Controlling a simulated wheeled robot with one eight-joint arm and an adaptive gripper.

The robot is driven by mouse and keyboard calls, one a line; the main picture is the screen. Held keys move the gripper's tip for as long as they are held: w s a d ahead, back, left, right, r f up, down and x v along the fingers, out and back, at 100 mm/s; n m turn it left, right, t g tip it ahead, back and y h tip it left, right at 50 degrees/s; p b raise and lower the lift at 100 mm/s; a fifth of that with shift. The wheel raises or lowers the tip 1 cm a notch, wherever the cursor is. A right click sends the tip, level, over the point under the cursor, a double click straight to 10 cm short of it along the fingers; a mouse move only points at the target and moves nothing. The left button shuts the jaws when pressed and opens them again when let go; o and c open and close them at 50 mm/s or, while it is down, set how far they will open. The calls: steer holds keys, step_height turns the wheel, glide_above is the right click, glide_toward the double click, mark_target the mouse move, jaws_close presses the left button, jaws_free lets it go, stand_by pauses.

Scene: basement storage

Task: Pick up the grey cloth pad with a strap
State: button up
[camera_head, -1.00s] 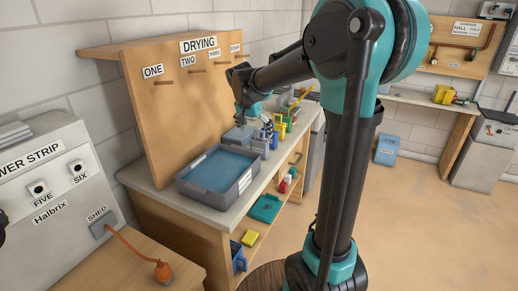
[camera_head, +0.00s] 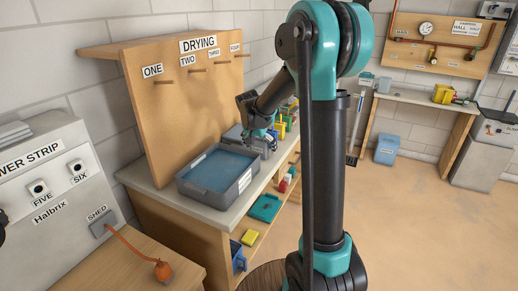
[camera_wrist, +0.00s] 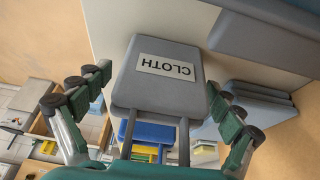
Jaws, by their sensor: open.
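The grey cloth pad (camera_wrist: 158,95) shows in the wrist view, with a white label reading CLOTH upside down. Two narrow grey strap sides run from its lower edge toward my gripper. My gripper (camera_wrist: 158,82) is open and empty, with dark-tipped fingers on the left and right of the pad. I see a gap on each side and no clear contact. In the head view my gripper (camera_head: 264,137) is over the bench behind the tray, and I cannot make out the pad beside it.
A grey tray with a blue inside (camera_head: 184,184) stands on the wooden bench in front of my gripper. A stack of blue-grey flat pieces (camera_wrist: 262,97) lies right of the pad. The DRYING pegboard (camera_head: 165,110) rises behind the bench. Blue and yellow things lie below the pad in the wrist view.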

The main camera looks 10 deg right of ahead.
steer(key=shift+c, duration=0.2)
steer(key=c, duration=1.1)
steer(key=shift+o, duration=0.2)
steer(key=shift+r, duration=0.15)
step_height(320, 180, up, 20)
